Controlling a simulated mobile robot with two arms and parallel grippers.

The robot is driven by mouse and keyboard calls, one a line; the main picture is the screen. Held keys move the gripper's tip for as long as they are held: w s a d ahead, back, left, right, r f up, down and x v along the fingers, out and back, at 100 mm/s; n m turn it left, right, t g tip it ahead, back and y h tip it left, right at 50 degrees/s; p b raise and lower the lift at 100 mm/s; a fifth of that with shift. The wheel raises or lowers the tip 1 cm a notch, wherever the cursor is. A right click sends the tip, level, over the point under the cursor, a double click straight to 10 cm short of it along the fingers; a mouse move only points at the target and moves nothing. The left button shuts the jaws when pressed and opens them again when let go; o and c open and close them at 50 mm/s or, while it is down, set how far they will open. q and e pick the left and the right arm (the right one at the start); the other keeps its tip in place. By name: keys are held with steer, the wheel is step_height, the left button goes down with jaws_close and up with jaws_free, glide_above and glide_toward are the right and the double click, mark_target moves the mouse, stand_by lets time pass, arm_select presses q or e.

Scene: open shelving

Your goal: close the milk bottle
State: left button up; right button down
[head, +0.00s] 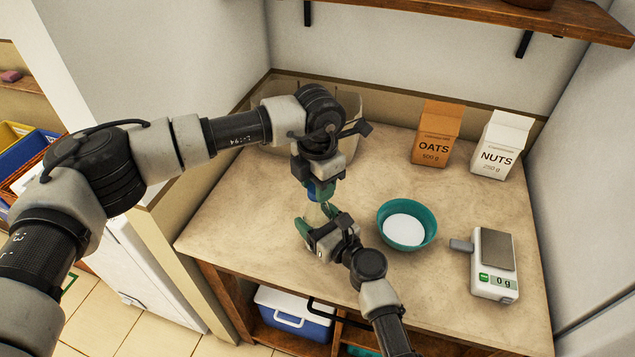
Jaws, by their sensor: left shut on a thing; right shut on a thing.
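The milk bottle (315,213) is a small pale shape on the counter's left front part, largely hidden by my grippers. A blue cap (320,190) is at its top. My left gripper (319,182) comes down from above and is shut on the blue cap. My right gripper (317,226) reaches in from the front and is shut on the bottle's body, below the left one. The cap is in line with the bottle's neck; I cannot tell whether it is seated or how far it is screwed on.
A teal bowl (407,243) with white contents stands right of the bottle. A kitchen scale (494,263) reading 0 g is farther right. Cartons of oats (434,135) and nuts (502,148) stand at the back. A clear container (348,105) is behind my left arm. The counter's middle (370,180) is free.

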arm_select(q)
steer(key=m, duration=0.6)
steer(key=shift+m, duration=0.4)
steer(key=m, duration=0.5)
steer(key=o, duration=1.1)
steer(key=shift+r, duration=0.1)
step_height(320, 180, up, 12)
arm_select(e)
steer(key=shift+c, duration=0.4)
jaws_free()
